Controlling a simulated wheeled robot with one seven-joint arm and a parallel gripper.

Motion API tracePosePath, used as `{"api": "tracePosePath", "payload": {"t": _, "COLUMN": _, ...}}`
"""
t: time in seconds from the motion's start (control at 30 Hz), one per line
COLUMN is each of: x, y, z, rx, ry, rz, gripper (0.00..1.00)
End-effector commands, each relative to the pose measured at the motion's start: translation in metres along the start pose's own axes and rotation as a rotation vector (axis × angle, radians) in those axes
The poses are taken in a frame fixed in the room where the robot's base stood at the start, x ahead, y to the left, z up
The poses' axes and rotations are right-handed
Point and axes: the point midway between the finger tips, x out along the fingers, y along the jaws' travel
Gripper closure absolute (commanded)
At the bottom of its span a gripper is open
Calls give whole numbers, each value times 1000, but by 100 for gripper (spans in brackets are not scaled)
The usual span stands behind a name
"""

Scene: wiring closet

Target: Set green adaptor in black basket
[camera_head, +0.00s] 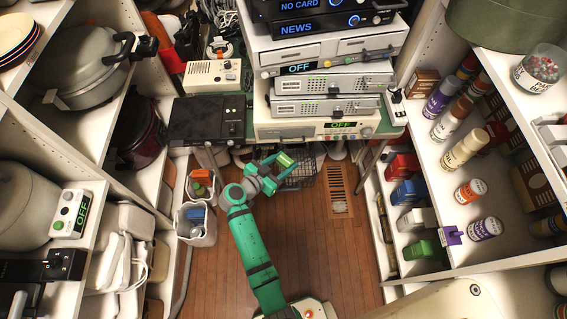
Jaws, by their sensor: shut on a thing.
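My gripper (275,170) is at the end of my green arm, in the middle of the view, low in front of the equipment stack. It is shut on the green adaptor (286,160), a small light-green block. The black basket (304,168) is a dark wire basket under the bench, just behind and to the right of my gripper. The adaptor overlaps the basket's left part in the picture. Whether it is above the basket or in front of it I cannot tell. My gripper hides part of the basket.
Two white bins (196,226) with small coloured items stand left of my arm. A stack of grey devices (330,90) rests on the bench above. Shelves line both sides; a white shelf with bottles (464,150) is on the right. The wooden floor (340,250) is clear right of my arm.

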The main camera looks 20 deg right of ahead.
Motion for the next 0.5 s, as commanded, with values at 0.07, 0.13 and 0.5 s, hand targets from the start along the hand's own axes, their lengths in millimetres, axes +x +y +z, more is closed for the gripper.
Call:
{"api": "tracePosePath", "payload": {"t": 0.07, "x": 2, "y": 0, "z": 5, "rx": -1, "ry": 1, "rz": -1, "gripper": 76}}
{"api": "tracePosePath", "payload": {"t": 0.13, "x": 3, "y": 0, "z": 6, "rx": 0, "ry": 2, "rz": -1, "gripper": 76}}
{"api": "tracePosePath", "payload": {"t": 0.5, "x": 3, "y": -1, "z": 10, "rx": 0, "ry": 2, "rz": -2, "gripper": 76}}
